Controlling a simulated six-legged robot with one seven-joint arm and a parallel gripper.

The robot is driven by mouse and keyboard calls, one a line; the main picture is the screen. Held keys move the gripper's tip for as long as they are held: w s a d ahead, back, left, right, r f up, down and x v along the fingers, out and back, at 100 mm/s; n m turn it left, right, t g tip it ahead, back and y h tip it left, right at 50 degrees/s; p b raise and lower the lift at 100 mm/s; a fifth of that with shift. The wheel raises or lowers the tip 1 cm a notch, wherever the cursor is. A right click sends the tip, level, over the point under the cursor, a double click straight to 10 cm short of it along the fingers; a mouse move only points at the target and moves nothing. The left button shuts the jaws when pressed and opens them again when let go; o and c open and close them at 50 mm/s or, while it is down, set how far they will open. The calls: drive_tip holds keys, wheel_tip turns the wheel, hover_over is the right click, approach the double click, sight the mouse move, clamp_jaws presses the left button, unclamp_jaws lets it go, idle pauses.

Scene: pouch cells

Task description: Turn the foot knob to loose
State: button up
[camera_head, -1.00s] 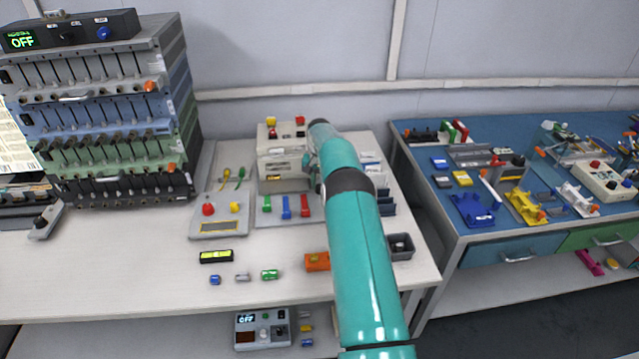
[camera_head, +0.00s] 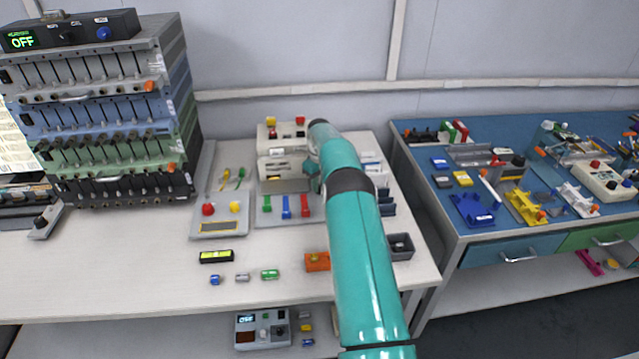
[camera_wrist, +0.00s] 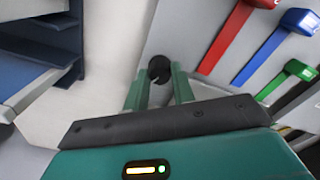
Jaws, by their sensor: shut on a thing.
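The foot knob (camera_wrist: 158,67) is a small round black knob at the edge of a light grey plate in the wrist view. The two teal fingers of my gripper (camera_wrist: 158,82) are shut on it, one on each side. The knob's pointer or markings cannot be made out. In the head view my teal arm hides the knob, and only part of my gripper (camera_head: 313,176) shows at the arm's left edge.
Red (camera_wrist: 226,38), blue (camera_wrist: 275,48) and green (camera_wrist: 289,80) levers lie close to the right of my gripper in the wrist view. Dark blue racks (camera_wrist: 45,45) stand left.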

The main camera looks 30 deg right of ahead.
drive_tip(key=shift+r+n, duration=0.1)
drive_tip(key=shift+n, duration=0.7)
drive_tip(key=o, duration=1)
wheel_tip(320, 180, up, 14)
